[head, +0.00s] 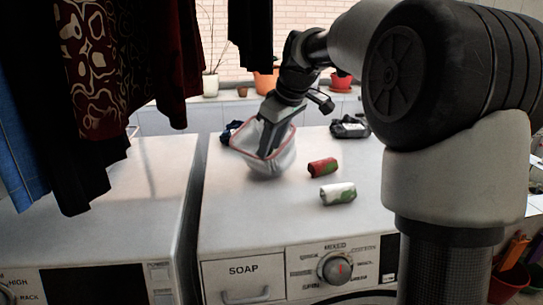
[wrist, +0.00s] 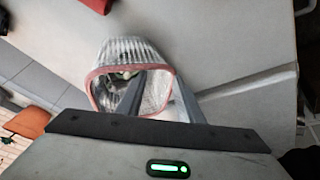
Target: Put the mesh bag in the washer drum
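The mesh bag (head: 275,163) is pale grey-white with a red rim and stands on top of the right-hand washer (head: 240,215). In the wrist view the bag (wrist: 133,48) has its mouth turned towards me, with something small and greenish inside. My gripper (head: 268,145) points down at the bag. In the wrist view my gripper (wrist: 162,82) has its two fingers apart. One finger is in the bag's mouth and the other is outside its right side, with the rim between them. The washer's drum is out of view; only the top of its front shows.
A red can (head: 323,168) and a white-green can (head: 338,193) lie right of the bag. Dark items (head: 350,128) lie farther back. Another machine (head: 100,225) stands left across a narrow gap. Dark clothes (head: 120,60) hang at upper left. Potted plants (head: 265,82) line the back ledge.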

